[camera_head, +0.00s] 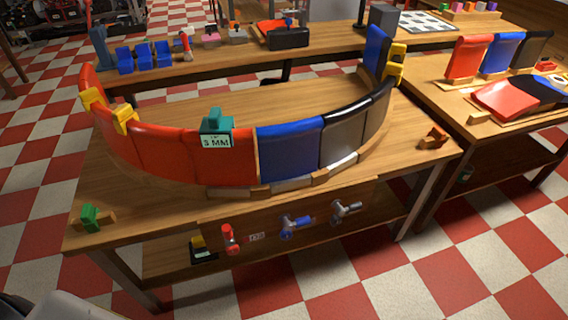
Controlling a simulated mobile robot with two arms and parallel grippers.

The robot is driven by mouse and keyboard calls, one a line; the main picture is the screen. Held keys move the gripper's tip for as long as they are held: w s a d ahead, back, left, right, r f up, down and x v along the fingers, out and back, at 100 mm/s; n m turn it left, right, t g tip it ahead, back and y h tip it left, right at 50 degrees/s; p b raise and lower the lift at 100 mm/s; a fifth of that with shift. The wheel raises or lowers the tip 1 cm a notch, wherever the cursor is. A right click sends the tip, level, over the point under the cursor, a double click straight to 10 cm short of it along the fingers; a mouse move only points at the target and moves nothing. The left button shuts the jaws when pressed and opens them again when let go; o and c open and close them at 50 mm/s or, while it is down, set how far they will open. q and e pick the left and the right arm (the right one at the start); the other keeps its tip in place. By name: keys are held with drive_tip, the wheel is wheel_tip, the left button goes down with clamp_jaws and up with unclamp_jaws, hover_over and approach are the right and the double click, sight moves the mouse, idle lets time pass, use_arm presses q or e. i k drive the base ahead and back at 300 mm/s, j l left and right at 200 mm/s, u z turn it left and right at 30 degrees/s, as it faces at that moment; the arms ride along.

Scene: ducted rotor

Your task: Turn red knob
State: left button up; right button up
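The red knob (230,238) is on the front board of the wooden table, below the tabletop. It is the leftmost in a row, with a blue knob (294,226) and a grey knob (344,210) to its right. A small label (257,237) sits between the red and blue knobs. Nothing covers the red knob. Neither of my grippers shows in this view.
A curved ring of red, blue and black panels (290,150) stands on the table (150,205), with a teal 3 MM gauge (216,128) on its rim. A green clamp (92,217) is at the front left corner. Checkered floor (440,270) in front is clear.

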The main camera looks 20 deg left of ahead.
sight(232, 250)
drive_tip(key=u, duration=1.05)
